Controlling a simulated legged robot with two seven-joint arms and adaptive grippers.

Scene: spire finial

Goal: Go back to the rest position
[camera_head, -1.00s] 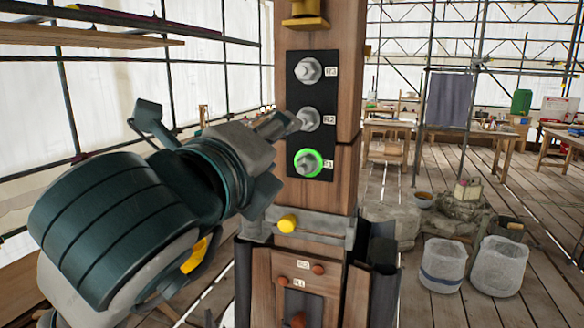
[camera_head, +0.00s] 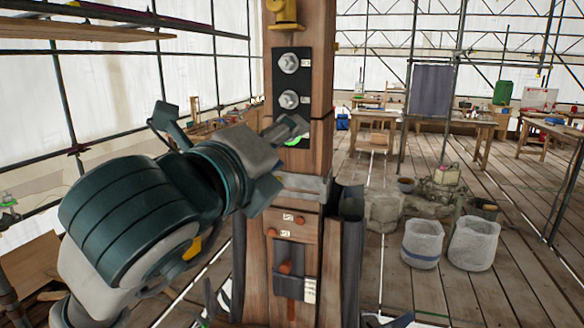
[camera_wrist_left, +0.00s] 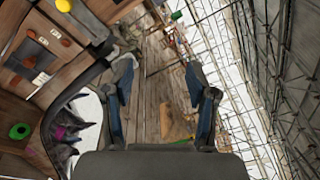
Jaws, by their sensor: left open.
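My left gripper (camera_head: 284,132) is in front of the wooden post (camera_head: 320,110) in the head view, covering part of it. In the left wrist view my left gripper (camera_wrist_left: 162,80) has its fingers spread, with nothing between them. The black plate (camera_head: 279,80) on the post carries two visible silver bolts, an upper one (camera_head: 289,63) and a lower one (camera_head: 289,100). A green glowing spot (camera_head: 293,142) shows below them, mostly hidden by the gripper. I cannot tell whether the gripper touches the post. My right gripper is not in view.
A metal bracket (camera_head: 304,186) wraps the post, above a wooden panel with orange-brown knobs (camera_head: 285,267). Two pale buckets, one left (camera_head: 422,244) and one right (camera_head: 472,244), stand on the plank floor. Workbenches (camera_head: 470,130) and scaffolding stand behind. Floor at the right front is clear.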

